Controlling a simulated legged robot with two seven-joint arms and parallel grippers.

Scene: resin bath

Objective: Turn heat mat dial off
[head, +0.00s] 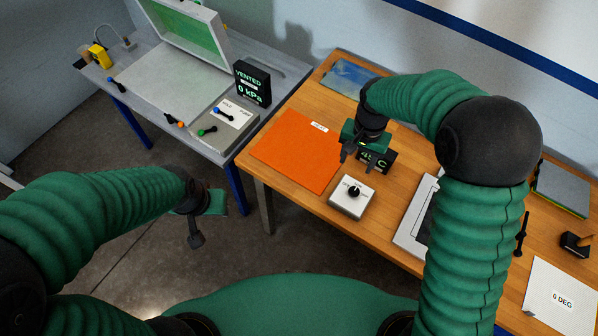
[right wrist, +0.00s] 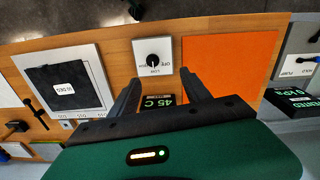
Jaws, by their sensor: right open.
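The orange heat mat (head: 290,155) lies flat on the wooden table. Next to it, near the table's front edge, is a white dial box (head: 341,203) with a black knob (head: 354,191). The right wrist view shows the knob (right wrist: 153,59) with OFF and LOW lettering around it; its exact setting is too small to tell. A black display (head: 378,161) behind the box reads 45 C. My right gripper (head: 357,160) is open and empty above the table, behind the dial box and apart from it. My left gripper (head: 205,220) hangs over the floor, away from the table; its jaw state is unclear.
A grey bench (head: 165,85) at the left holds an open-lidded chamber, levers and a VENTED 0 kPa display (head: 252,84). A blue sheet (head: 349,77) lies at the table's back. A white-framed device (head: 411,226) is right of the dial box, partly hidden by my right arm.

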